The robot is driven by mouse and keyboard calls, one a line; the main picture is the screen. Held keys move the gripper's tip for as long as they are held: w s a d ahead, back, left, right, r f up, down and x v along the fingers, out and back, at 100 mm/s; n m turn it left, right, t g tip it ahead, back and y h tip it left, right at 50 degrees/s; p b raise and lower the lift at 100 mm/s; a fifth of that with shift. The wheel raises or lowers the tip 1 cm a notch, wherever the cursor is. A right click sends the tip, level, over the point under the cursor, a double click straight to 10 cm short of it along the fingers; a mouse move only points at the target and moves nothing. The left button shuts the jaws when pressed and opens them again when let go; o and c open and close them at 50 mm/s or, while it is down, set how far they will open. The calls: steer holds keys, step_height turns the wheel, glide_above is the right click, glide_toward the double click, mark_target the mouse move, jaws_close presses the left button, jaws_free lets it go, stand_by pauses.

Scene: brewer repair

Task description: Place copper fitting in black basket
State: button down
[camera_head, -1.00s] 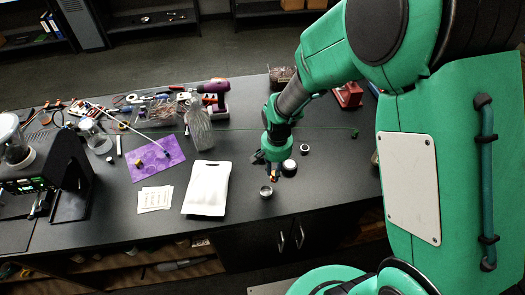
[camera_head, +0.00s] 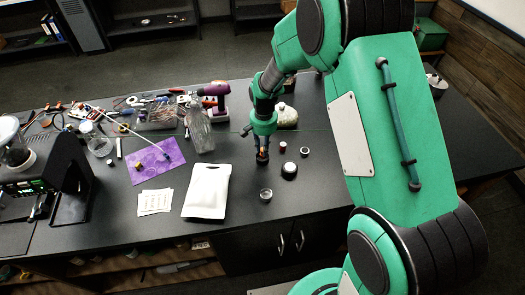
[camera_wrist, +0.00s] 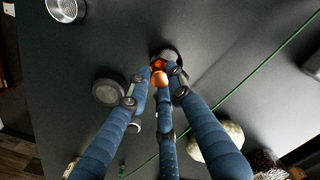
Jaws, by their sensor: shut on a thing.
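My gripper (camera_head: 262,155) is low over the black table, in the middle of the head view. In the wrist view its blue fingers (camera_wrist: 160,85) are closed around the orange copper fitting (camera_wrist: 159,73). The fitting shows as a small orange spot between the fingertips in the head view (camera_head: 262,151). A dark round piece (camera_wrist: 168,52) lies just beyond the fingertips; I cannot tell if the fitting touches it. A dark, textured container (camera_wrist: 264,161), perhaps the black basket, is partly cut off at the bottom of the wrist view.
A metal cup (camera_head: 265,195), a dark round lid (camera_head: 289,170) and a small ring (camera_head: 305,151) stand near the gripper. A pale round object (camera_head: 287,116) is behind it. A green line (camera_wrist: 245,82) crosses the table.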

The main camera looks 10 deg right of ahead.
steer(key=shift+w, duration=0.2)
steer(key=shift+w, duration=0.4)
steer(key=shift+f, duration=1.85)
steer(key=shift+f, duration=0.1)
steer(key=c, duration=1.6)
jaws_free()
steer(key=shift+o, duration=0.2)
step_height(320, 180, up, 12)
steer(key=shift+r, duration=0.15)
steer(key=shift+r, duration=0.1)
